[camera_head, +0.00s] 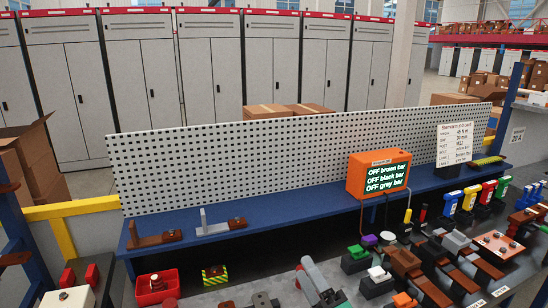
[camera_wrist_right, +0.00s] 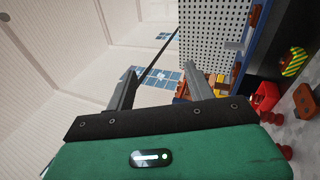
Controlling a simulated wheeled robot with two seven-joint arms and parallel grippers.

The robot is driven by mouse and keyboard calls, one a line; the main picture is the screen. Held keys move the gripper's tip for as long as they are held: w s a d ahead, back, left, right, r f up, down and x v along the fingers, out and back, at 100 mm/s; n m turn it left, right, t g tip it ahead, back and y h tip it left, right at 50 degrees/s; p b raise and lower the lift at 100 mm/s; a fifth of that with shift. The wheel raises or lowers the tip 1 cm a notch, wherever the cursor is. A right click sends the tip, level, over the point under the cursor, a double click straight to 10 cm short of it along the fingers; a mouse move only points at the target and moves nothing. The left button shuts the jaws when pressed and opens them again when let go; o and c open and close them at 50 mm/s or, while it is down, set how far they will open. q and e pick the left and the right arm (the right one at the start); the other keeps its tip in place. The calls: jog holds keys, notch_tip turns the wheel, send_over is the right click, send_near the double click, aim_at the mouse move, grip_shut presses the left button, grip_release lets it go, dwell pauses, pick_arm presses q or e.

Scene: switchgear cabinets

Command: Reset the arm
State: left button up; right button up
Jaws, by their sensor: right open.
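My right gripper (camera_wrist_right: 160,78) shows in the right wrist view. Its two grey fingers stand well apart, with nothing held between them. Behind them are a pale wall and bright windows. The green and black gripper body fills the bottom of that view. I cannot clearly make out either gripper in the head view, and my left gripper is not seen.
A blue bench (camera_head: 280,203) with a white pegboard (camera_head: 250,160) spans the head view. An orange display box (camera_head: 378,174) reads OFF for the brown, black and grey bars. A red box (camera_head: 157,287) and several coloured parts stand in front. Grey cabinets (camera_head: 145,85) line the back.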

jog(key=s+d+f+m+g+h, duration=0.2)
jog(key=d+f+m+g+h, duration=0.1)
jog(key=d+f+m+h, duration=0.4)
jog(key=s+d+f+m+g+h, duration=0.25)
jog(key=d+f+m, duration=0.25)
jog(key=f+m, duration=0.35)
jog(key=s+d+f+m+g, duration=0.2)
jog(key=s+f+m+g, duration=0.4)
jog(key=s, duration=0.5)
jog(key=s+d+f+m+g, duration=0.2)
jog(key=s+f+g, duration=0.4)
jog(key=s, duration=0.4)
jog(key=s+d+f+x, duration=0.1)
jog(key=s+d+x, duration=0.15)
jog(key=x, duration=1.35)
jog(key=s+d+f+x, duration=0.1)
jog(key=s+x, duration=0.3)
jog(key=x, duration=1.3)
jog(key=s+d+f+g+h, duration=0.1)
jog(key=s+d+f, duration=0.2)
jog(key=s+f, duration=1.4)
jog(key=shift+s+f+n, duration=0.35)
jog(key=shift+s+n, duration=0.1)
jog(key=shift+s, duration=0.8)
